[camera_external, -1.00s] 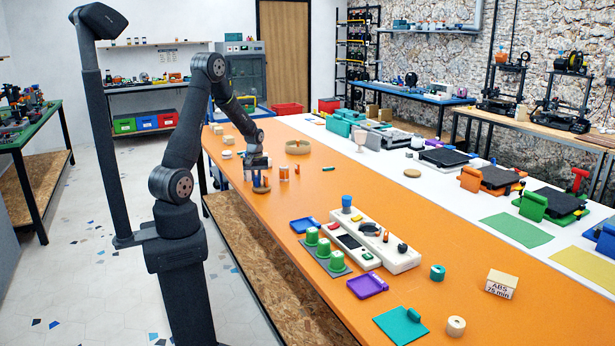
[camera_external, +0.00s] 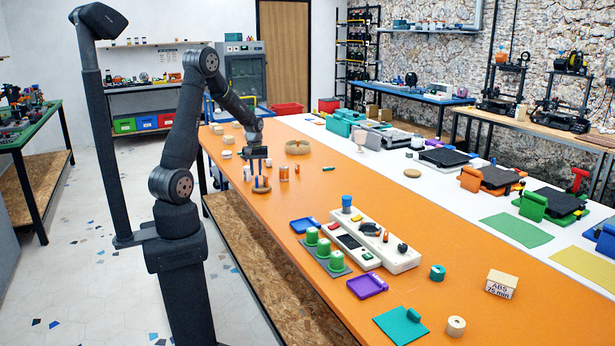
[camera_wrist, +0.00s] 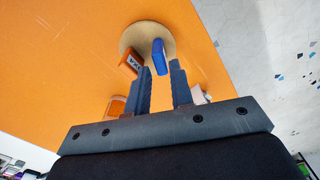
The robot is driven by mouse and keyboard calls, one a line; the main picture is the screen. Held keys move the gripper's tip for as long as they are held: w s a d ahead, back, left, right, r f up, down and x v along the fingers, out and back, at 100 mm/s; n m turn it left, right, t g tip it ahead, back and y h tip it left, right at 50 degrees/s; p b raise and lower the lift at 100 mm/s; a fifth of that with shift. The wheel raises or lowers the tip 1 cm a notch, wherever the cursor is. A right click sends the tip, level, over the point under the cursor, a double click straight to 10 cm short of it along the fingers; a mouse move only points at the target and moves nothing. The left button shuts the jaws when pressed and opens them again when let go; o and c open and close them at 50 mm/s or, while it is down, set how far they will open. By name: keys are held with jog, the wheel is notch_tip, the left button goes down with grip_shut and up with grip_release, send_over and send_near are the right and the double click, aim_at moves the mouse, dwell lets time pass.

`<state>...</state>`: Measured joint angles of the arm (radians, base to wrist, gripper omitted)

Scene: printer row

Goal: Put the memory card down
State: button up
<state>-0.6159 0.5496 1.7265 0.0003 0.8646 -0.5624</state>
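The memory card is a small blue piece (camera_wrist: 159,57) in the wrist view. It appears to stand on edge on a round tan disc (camera_wrist: 130,36), which is also on the orange table in the external view (camera_external: 261,189). My gripper (camera_wrist: 159,72) is above the disc with its two fingers apart. In the external view my gripper (camera_external: 257,168) points down over the disc; the card is too small to make out there.
The orange table is clear in front of the disc.

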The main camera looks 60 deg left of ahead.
aim_at(256, 176)
notch_tip(256, 176, up, 7)
dwell(0.3)
notch_tip(256, 176, down, 13)
jog(key=shift+r, duration=0.2)
notch_tip(256, 176, up, 4)
jog(key=shift+f, duration=0.25)
jog(key=shift+r, duration=0.45)
